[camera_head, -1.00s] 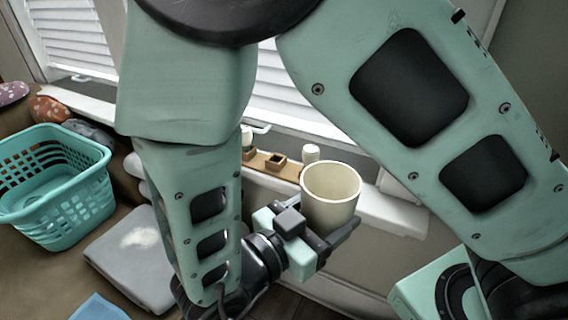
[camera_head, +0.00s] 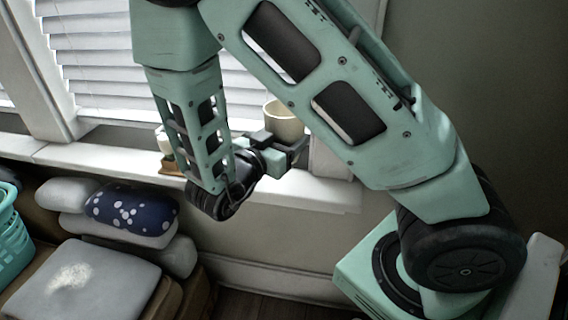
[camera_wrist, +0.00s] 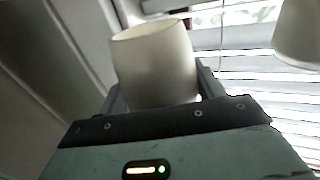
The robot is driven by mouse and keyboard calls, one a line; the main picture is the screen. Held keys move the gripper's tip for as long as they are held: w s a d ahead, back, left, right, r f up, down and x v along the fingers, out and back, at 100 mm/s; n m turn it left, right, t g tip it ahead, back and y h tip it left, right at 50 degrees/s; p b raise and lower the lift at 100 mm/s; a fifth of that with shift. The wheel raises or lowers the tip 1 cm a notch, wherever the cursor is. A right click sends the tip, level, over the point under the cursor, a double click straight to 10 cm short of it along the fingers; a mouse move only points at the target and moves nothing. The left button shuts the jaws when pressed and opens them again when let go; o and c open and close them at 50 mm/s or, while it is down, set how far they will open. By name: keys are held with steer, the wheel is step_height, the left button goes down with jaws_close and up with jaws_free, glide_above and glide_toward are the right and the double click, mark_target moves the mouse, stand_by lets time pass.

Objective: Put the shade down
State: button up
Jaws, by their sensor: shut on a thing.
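The shade (camera_head: 284,122) is a plain cream, open-topped cup shape. My gripper (camera_head: 284,143) is shut on it, and in the head view the shade shows in front of the window, above the right part of the sill. My arm hides part of it. In the wrist view the shade (camera_wrist: 155,65) stands between my two fingers, a little tilted, with its wide rim away from the palm. Whether its lower end touches anything cannot be seen.
The white window sill (camera_head: 100,155) runs behind my arm. A small wooden holder (camera_head: 170,165) with pale items stands on it, partly hidden. A pale rounded object (camera_wrist: 303,35) is cut off in the wrist view. Cushions (camera_head: 130,208) and a teal basket (camera_head: 12,240) lie left.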

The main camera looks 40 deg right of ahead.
step_height(320, 180, down, 6)
steer(key=shift+s+a+f+b, duration=0.1)
steer(key=shift+a+f+b, duration=0.05)
steer(key=shift+b, duration=0.65)
steer(key=shift+f, duration=0.3)
steer(key=shift+f, duration=0.1)
steer(key=o, duration=1)
steer(key=shift+o, duration=0.2)
